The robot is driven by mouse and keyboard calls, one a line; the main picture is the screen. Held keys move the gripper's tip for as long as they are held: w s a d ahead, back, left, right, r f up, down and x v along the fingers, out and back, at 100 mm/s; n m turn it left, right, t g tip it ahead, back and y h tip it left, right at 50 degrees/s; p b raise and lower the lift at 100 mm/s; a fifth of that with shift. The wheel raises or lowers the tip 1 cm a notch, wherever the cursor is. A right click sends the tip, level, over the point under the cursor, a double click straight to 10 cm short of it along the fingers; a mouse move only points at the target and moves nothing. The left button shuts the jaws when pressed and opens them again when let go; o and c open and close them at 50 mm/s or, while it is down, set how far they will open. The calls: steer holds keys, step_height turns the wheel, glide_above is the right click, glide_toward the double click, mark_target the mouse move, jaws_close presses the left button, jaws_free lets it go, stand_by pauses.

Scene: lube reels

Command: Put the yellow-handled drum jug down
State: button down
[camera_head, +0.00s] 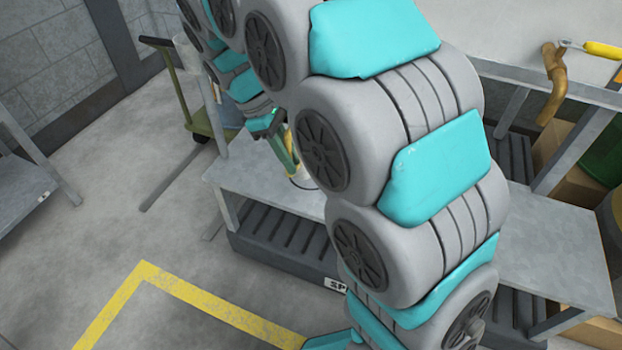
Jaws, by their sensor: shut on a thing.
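My gripper (270,124) shows small and dark at the end of my arm, left of the large arm links, over the left part of a grey metal bench (240,182). It is shut on the yellow-handled drum jug (301,180). Only a narrow strip of the jug shows, with a pale lower part and yellow and green above it. My arm hides the rest of the jug. I cannot tell whether its base touches the bench top.
A green-framed cart (190,95) stands behind the bench's left end. A dark slatted grate (275,235) lies under the bench. A yellow-handled tool (600,49) and a brown curved pipe (553,85) are at the upper right.

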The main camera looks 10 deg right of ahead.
steer(key=s+d+f+b, duration=0.1)
steer(key=s+f+b, duration=0.15)
steer(key=s, duration=0.95)
steer(key=b, duration=0.1)
glide_above(296, 177)
steer(key=shift+f, duration=2.4)
steer(key=c, duration=0.8)
jaws_free()
steer(key=v, duration=1.2)
steer(key=shift+a+p, duration=0.15)
steer(key=shift+p, duration=0.15)
